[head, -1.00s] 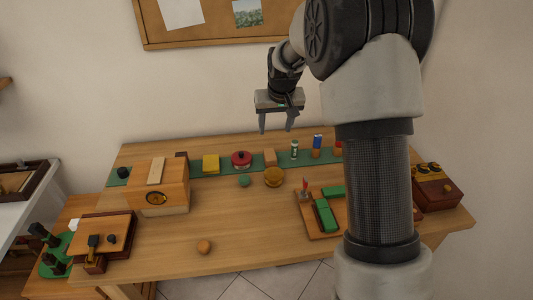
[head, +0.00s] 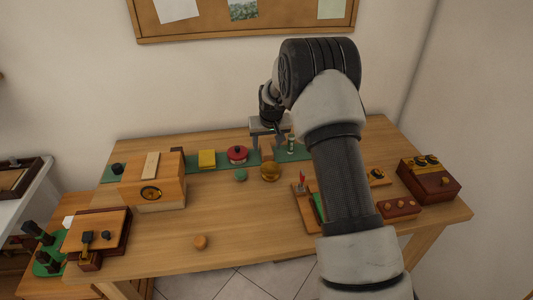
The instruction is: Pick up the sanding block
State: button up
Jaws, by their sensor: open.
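The sanding block appears to be the small tan block that stood on the green strip (head: 293,155) along the back of the table, right of the red lidded pot (head: 237,154). In the present head view I cannot make it out clearly; my gripper covers that spot. My gripper (head: 269,147) points down over the strip, jaws open, its fingers low around the block's place. I cannot tell whether the fingers touch the block.
A small green and white bottle (head: 291,143) stands close right of my gripper. A round yellow-brown piece (head: 270,172) and a green ball (head: 241,174) lie in front. A yellow block (head: 207,159) and a wooden box (head: 150,196) stand left. The table's front middle is mostly clear.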

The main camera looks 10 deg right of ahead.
aim_at(267, 149)
jog(key=shift+x, duration=0.85)
jog(key=c, duration=1.1)
notch_tip(267, 149, up, 10)
jog(key=shift+r+p, duration=0.1)
jog(key=shift+p, duration=0.45)
jog(key=shift+c, duration=0.2)
jog(key=o, duration=0.4)
jog(key=c, duration=0.5)
